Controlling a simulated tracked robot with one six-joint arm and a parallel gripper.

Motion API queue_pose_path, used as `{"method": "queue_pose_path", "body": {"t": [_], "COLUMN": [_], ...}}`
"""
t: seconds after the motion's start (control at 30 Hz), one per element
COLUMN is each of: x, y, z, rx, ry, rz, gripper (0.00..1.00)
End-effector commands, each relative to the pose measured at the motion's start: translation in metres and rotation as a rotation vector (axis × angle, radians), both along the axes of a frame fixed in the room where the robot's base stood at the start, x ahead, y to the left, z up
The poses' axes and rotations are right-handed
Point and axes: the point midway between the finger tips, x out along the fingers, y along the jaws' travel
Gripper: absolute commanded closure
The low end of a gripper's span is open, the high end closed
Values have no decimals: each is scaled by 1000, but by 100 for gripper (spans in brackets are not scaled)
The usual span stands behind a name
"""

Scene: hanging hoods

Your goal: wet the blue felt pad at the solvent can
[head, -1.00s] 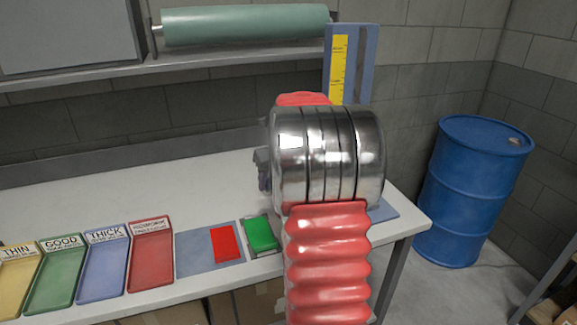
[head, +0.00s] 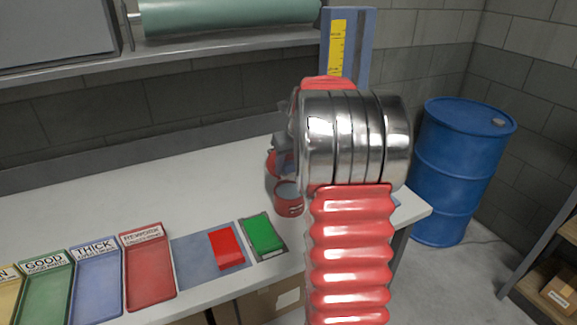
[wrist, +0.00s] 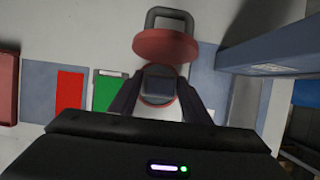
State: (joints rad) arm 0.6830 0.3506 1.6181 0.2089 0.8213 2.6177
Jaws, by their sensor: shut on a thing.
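My gripper (wrist: 160,78) is shut on a dark blue-grey block, seemingly the blue felt pad (wrist: 158,84), between its two dark fingers. In the wrist view the pad overlaps a round red-rimmed opening of the solvent can (wrist: 158,101); I cannot tell whether it touches. A red disc with a grey loop handle (wrist: 165,46) lies just beyond. In the head view the red-and-grey solvent can (head: 289,207) stands on the bench, partly hidden by my arm. My gripper (head: 283,158) is just above it, and the pad cannot be made out there.
A green block (head: 263,233) in a small tray and a red block (head: 226,248) on a blue-grey mat lie left of the can. Labelled trays, including a red one (head: 148,280), line the front edge. A blue gauge stand (head: 365,50) rises behind my arm. The bench's back left is clear.

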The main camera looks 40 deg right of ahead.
Motion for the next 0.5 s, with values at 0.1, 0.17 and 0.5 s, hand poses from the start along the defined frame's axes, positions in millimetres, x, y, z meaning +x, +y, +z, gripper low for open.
{"method": "queue_pose_path", "body": {"t": [0.1,0.17,0.5], "x": [0,0,-1], "y": [-1,-1,-1], "z": [0,0,-16], "rx": [0,-1,0], "ry": [0,0,1], "rz": [-1,-1,-2], "gripper": [75,75,75]}}
